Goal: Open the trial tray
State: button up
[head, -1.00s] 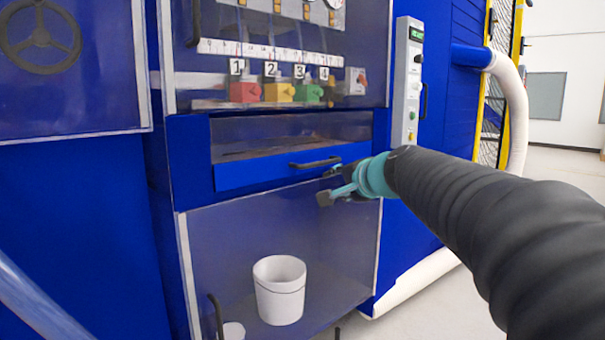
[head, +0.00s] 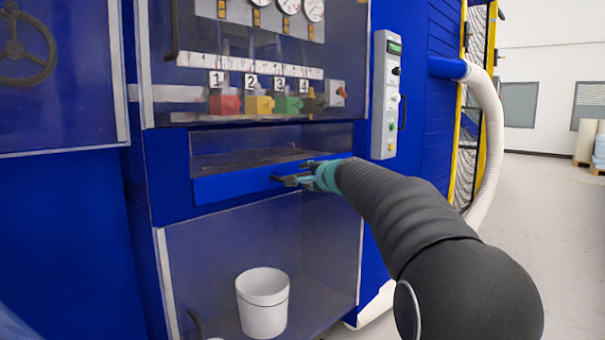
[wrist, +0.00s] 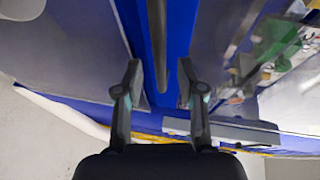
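The trial tray (head: 235,188) is a wide blue drawer front below a dark window in the blue machine, and it looks shut. Its dark handle lies at the right part of the front, mostly hidden by my gripper (head: 288,177) in the head view. In the wrist view the handle (wrist: 158,45) is a dark bar running between my two fingers, its near end around the level of the fingertips. My gripper is open there (wrist: 160,76), with a gap on each side of the bar; no contact shows.
Numbered red, yellow and green blocks (head: 258,105) sit behind a clear panel above the tray. A white bucket (head: 262,303) stands in the compartment below. A grey control box (head: 386,95) is mounted at right. Open floor (head: 545,225) lies farther right.

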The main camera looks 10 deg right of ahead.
aim_at(304, 175)
jog(key=shift+p+x, duration=0.35)
jog(key=shift+x, duration=1.4)
grip_shut()
